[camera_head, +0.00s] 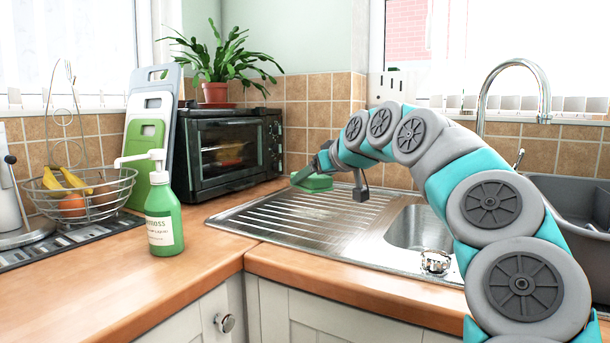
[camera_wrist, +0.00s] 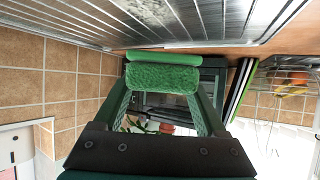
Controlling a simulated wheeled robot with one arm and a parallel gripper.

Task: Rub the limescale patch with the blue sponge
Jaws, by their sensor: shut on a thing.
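My gripper (camera_head: 322,164) is shut on a green sponge (camera_head: 313,183) above the far left part of the metal drainer. The wrist view shows the sponge (camera_wrist: 162,75) between the two fingers, with a rough face and a smoother, brighter green layer. I see no blue sponge in either view. A pale, mottled limescale patch (camera_wrist: 148,10) lies on the ribbed drainer at the top of the wrist view. The patch shows faintly in the head view (camera_head: 315,213), below and in front of the sponge. The sponge is apart from the patch.
A black toaster oven (camera_head: 228,150) stands left of the drainer. A green soap bottle (camera_head: 163,222) and a wire fruit bowl (camera_head: 85,190) are on the wooden counter. The sink basin (camera_head: 420,228) and tall tap (camera_head: 541,95) are at right. The drainer (camera_head: 275,222) is otherwise clear.

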